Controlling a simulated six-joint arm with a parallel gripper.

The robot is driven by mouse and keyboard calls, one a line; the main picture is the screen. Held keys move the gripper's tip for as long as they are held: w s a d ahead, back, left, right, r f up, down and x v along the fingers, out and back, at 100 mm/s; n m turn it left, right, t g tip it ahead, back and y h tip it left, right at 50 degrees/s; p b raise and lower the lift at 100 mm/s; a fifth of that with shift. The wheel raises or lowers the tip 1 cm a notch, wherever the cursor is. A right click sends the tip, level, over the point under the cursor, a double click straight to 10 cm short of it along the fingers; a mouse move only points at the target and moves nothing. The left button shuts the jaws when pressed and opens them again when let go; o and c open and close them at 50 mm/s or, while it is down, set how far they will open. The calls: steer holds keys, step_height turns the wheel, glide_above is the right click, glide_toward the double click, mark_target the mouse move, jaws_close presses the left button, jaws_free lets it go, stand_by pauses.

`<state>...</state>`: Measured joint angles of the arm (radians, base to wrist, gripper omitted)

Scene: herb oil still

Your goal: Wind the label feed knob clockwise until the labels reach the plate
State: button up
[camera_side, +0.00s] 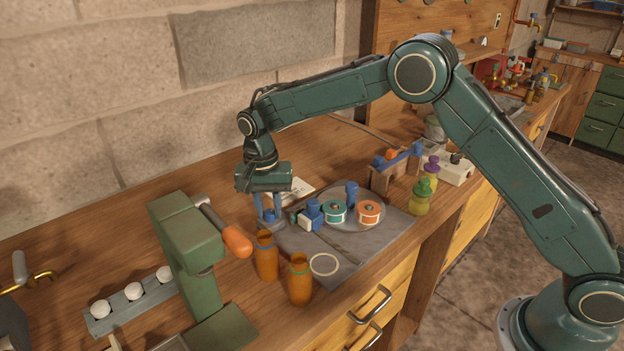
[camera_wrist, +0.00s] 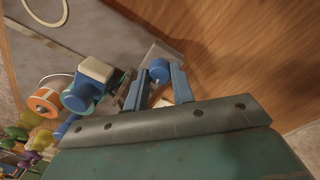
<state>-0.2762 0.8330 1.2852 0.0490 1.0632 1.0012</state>
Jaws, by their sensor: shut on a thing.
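The label feed knob is a small blue knob (camera_wrist: 159,70) between my fingertips in the wrist view. In the side view the fingers mostly hide it, low at the left end of the grey base (camera_side: 385,238). My gripper (camera_side: 268,213) points down and is shut on the knob; its two blue fingers also show in the wrist view (camera_wrist: 157,83). On the base stand a teal-rimmed reel (camera_side: 334,212), an orange-rimmed reel (camera_side: 369,212) and a blue block with a white face (camera_side: 310,217). I cannot clearly tell the label strip's end or the plate it runs to.
Two amber bottles (camera_side: 266,257) (camera_side: 299,280) stand in front of the base. A green press with an orange-ended handle (camera_side: 236,241) stands to the left. A pale ring (camera_side: 324,264) lies at the base's front. Yellow-green and purple bottles (camera_side: 424,190) stand to the right.

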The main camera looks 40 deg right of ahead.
mark_target(266, 212)
steer(key=shift+m, duration=0.4)
steer(key=o, duration=1)
steer(key=shift+r, duration=0.1)
steer(key=r, duration=1.3)
steer(key=shift+w+a+r, duration=0.25)
steer(key=shift+r, duration=0.1)
